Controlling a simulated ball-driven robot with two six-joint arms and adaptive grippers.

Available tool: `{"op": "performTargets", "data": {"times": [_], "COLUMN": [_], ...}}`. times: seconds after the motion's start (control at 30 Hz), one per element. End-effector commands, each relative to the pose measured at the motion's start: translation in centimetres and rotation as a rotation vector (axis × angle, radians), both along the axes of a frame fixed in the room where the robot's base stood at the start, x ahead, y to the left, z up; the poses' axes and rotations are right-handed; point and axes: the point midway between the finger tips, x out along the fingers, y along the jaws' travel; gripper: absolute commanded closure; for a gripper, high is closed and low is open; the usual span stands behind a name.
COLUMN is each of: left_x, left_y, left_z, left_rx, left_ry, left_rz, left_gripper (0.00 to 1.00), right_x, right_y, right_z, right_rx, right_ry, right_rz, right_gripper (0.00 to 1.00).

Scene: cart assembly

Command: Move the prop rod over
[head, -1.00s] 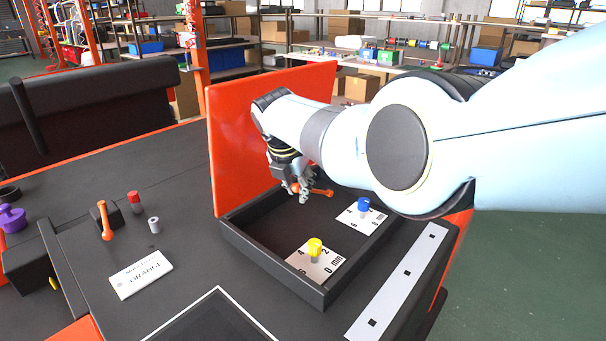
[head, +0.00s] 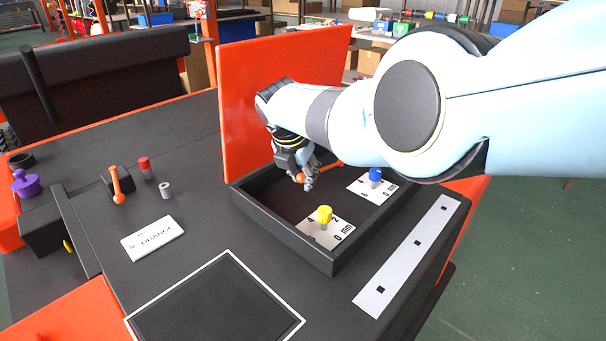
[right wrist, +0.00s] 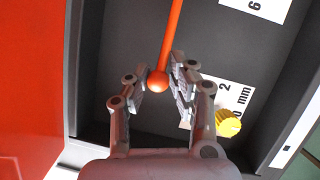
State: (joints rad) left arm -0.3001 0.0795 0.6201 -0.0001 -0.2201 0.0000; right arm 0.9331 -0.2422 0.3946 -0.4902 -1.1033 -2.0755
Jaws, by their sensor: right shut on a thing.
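The prop rod (head: 331,166) is orange with a ball at one end. My right gripper (head: 305,182) is shut on its ball end, over the black open-topped tray (head: 280,228), in front of the upright orange panel (head: 270,95). In the right wrist view the rod (right wrist: 172,40) runs up out of the picture from the ball, which lies between the two fingers (right wrist: 158,88). Its far end is out of that view and partly hidden by my arm in the head view. My left gripper is not in view.
In the tray stand a yellow knob (head: 325,215) and a blue knob (head: 375,174) on white marked cards. To the left are an orange lever (head: 117,184), a red-topped peg (head: 145,167), a grey cylinder (head: 166,190) and a white label block (head: 152,239).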

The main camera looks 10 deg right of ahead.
Motion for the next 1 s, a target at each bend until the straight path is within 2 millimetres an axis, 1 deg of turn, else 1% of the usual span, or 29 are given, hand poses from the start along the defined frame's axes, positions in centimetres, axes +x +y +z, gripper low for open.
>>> {"op": "performTargets", "data": {"times": [0.03,0.07,0.1,0.23,0.27,0.53,0.67,0.77,0.87,1.0], "left_x": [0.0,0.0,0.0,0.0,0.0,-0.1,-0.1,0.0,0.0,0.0], "left_y": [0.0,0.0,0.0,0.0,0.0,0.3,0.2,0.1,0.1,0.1], "left_z": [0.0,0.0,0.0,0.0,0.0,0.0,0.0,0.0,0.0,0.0], "left_rx": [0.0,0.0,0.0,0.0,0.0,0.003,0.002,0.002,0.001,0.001], "left_ry": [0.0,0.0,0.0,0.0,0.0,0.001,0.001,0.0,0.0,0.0], "left_rz": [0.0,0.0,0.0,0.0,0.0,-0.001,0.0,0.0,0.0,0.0], "left_gripper": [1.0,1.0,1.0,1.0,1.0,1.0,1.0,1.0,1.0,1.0], "right_x": [-0.1,-0.1,-0.1,0.0,0.0,0.0,0.1,0.1,0.1,0.1], "right_y": [0.5,0.5,0.5,0.3,0.3,0.1,0.1,0.1,0.2,0.3], "right_z": [-0.2,-0.2,-0.2,-0.1,-0.1,0.1,0.7,1.6,2.9,5.8], "right_rx": [0.009,0.009,0.009,0.006,0.005,0.002,0.001,0.001,0.003,0.005], "right_ry": [0.001,0.001,0.001,0.0,0.0,-0.002,-0.004,-0.004,-0.005,-0.005], "right_rz": [0.006,0.006,0.006,0.004,0.004,0.002,0.001,0.001,0.001,0.002], "right_gripper": [1.0,1.0,0.75,0.58,0.56,0.56,0.56,0.56,0.56,0.56]}}
